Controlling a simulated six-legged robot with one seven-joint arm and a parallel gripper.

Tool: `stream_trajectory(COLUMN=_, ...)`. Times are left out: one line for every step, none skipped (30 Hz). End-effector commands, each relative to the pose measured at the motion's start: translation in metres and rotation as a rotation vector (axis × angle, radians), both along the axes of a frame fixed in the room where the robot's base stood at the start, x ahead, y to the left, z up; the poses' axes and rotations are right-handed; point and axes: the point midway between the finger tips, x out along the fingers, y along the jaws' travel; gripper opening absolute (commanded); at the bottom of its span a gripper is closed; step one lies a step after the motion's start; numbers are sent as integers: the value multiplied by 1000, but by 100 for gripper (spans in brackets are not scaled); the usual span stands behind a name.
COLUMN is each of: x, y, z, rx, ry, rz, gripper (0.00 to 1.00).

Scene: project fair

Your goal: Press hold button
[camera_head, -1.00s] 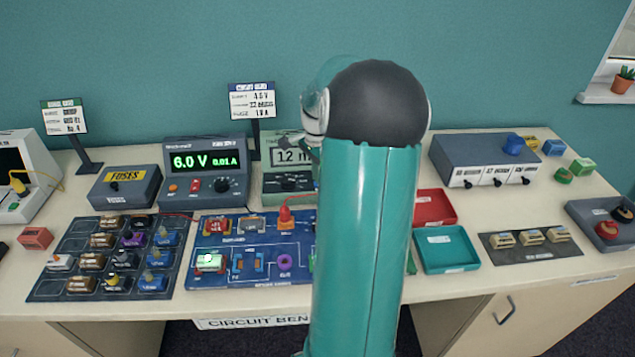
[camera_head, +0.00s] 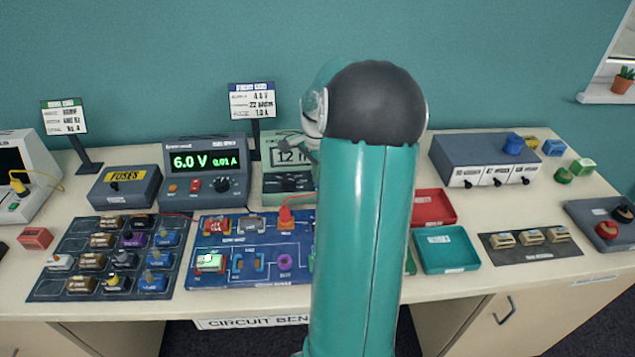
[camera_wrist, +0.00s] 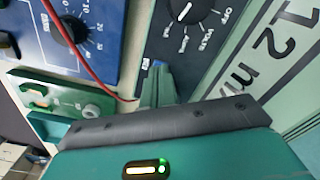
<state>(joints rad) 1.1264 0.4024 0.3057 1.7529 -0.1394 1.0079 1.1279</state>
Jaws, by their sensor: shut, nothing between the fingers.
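The meter (camera_head: 272,184) is a pale green box with a dark lower panel, partly hidden behind my arm in the head view. Its display reads "12 m…", the rest cut off. In the wrist view the meter (camera_wrist: 215,62) shows its dial (camera_wrist: 187,8) and large display digits. My gripper (camera_wrist: 157,70) is shut and empty, its fingertips over the meter's dark panel, beside a small blue label. The hold button itself cannot be made out; the fingertips may cover it. Whether they touch the panel I cannot tell. My gripper is hidden behind my arm in the head view.
A power supply (camera_head: 205,143) reading 6.0 V stands left of the meter. A blue circuit board (camera_head: 235,222) with a red lead lies in front. Red (camera_head: 416,210) and green trays (camera_head: 447,265) are to the right. A sign on a stand (camera_head: 251,100) rises behind.

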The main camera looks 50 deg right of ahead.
Motion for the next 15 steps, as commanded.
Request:
stream_trajectory(x=0, y=0, z=3, rx=-1, ry=-1, rz=0, gripper=0)
stream_trajectory(x=0, y=0, z=5, rx=-1, ry=-1, rz=0, gripper=0)
stream_trajectory(x=0, y=0, z=8, rx=-2, ry=0, rz=0, gripper=0)
stream_trajectory(x=0, y=0, z=10, rx=-3, ry=0, rz=0, gripper=0)
stream_trajectory(x=0, y=-1, z=12, rx=-3, ry=-1, rz=0, gripper=0)
stream_trajectory(x=0, y=-1, z=15, rx=-3, ry=-1, rz=0, gripper=0)
stream_trajectory(x=0, y=-1, z=17, rx=-3, ry=0, rz=0, gripper=0)
stream_trajectory(x=0, y=0, z=19, rx=-2, ry=0, rz=0, gripper=0)
stream_trajectory(x=0, y=0, z=22, rx=-2, ry=0, rz=0, gripper=0)
stream_trajectory(x=0, y=0, z=25, rx=-2, ry=-2, rz=-1, gripper=0)
stream_trajectory(x=0, y=0, z=27, rx=-2, ry=-2, rz=-1, gripper=0)
stream_trajectory(x=0, y=0, z=30, rx=-2, ry=-2, rz=-1, gripper=0)
stream_trajectory(x=0, y=0, z=32, rx=-2, ry=-2, rz=-1, gripper=0)
stream_trajectory(x=0, y=0, z=34, rx=-1, ry=-1, rz=-1, gripper=0)
stream_trajectory(x=0, y=0, z=37, rx=-2, ry=0, rz=-1, gripper=0)
